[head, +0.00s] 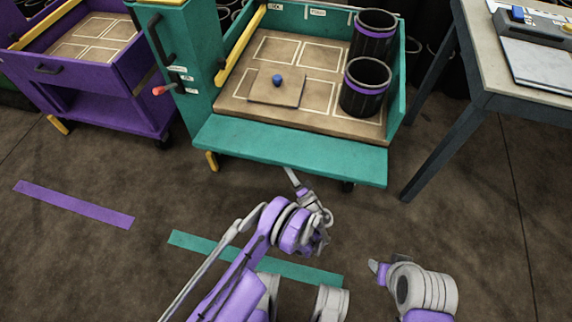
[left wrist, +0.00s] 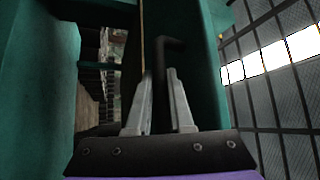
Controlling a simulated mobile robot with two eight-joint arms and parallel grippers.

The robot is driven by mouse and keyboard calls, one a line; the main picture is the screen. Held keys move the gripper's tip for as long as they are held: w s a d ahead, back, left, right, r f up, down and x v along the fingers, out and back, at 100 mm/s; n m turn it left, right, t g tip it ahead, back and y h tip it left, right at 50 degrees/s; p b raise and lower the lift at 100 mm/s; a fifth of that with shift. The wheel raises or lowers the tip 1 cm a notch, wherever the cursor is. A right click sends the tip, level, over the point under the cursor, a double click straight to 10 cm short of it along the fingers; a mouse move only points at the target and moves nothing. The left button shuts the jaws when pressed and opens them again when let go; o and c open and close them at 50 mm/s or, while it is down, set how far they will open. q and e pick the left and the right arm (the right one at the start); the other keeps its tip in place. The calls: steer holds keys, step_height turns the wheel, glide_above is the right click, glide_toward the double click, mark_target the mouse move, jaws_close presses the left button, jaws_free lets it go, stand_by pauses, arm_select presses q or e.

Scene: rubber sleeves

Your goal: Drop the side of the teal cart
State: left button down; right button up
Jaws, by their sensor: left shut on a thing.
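The teal cart (head: 197,70) stands ahead in the head view. Its front side panel (head: 290,150) is swung outward from the bed, with its broad inner face visible; its exact tilt is hard to tell. My left gripper (head: 292,178) is at the panel's outer edge, partly hidden below it. In the left wrist view, my left gripper's fingers (left wrist: 155,100) are closed around a black handle (left wrist: 161,75) by a teal surface. My right gripper (head: 375,268) is low at the right, away from the cart; its finger gap is not clear.
The cart bed holds two black bins (head: 366,88) with purple bands and a flat board (head: 276,90) with a blue knob. A purple cart (head: 80,85) stands left, a table (head: 480,90) right. Teal tape (head: 250,257) and purple tape (head: 72,204) mark open floor.

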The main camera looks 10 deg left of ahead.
stand_by(0.3)
arm_select(q)
steer(key=c, duration=0.8)
jaws_free()
steer(key=shift+w, duration=0.1)
steer(key=shift+f, duration=0.1)
